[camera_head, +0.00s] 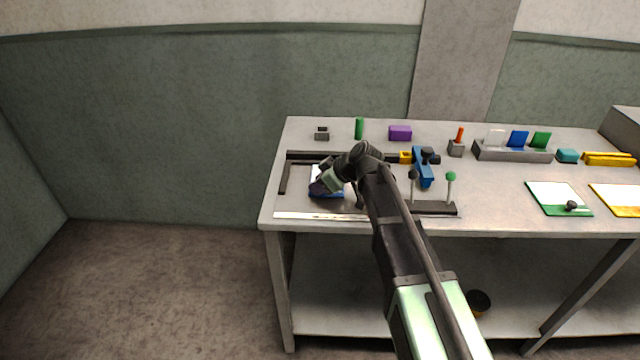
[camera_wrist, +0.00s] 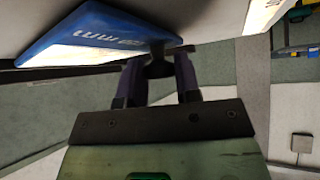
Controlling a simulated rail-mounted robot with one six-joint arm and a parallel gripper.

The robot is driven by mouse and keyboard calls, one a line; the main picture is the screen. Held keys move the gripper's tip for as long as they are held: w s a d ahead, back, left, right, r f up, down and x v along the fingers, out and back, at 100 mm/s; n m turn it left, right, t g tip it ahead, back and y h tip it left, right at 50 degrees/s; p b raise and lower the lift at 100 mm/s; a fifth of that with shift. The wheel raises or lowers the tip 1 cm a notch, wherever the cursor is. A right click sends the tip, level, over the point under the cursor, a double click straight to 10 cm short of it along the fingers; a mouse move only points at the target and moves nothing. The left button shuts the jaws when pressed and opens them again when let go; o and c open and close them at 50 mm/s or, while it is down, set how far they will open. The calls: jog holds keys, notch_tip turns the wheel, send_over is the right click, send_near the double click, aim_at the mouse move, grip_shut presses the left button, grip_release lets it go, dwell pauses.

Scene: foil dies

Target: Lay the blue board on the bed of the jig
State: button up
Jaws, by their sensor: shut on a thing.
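My gripper (camera_head: 325,187) is at the left part of the table, over the jig's grey bed (camera_head: 297,200). It is shut on the dark knob of the blue board (camera_head: 328,195), as the wrist view also shows (camera_wrist: 158,62). The board has a blue edge band with pale lettering and a white face; it fills the upper left of the wrist view (camera_wrist: 95,30). My gripper hides part of it in the head view. The jig has dark fences (camera_head: 284,178) at its left and back. I cannot tell whether the board touches the bed.
A blue clamp (camera_head: 423,168) and two ball-topped posts (camera_head: 450,190) stand right of the bed. A green board (camera_head: 558,193) and a yellow board (camera_head: 620,200) lie further right. A card rack (camera_head: 512,153), a purple block (camera_head: 400,133) and a green cylinder (camera_head: 359,128) stand behind.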

jog(key=shift+f, duration=0.15)
jog(key=o, duration=1.1)
jog(key=shift+c, duration=0.2)
jog(key=p+v, duration=0.7)
jog(key=v, duration=0.3)
jog(key=shift+d+r, duration=0.25)
jog(key=shift+d, duration=0.05)
jog(key=shift+s, duration=0.15)
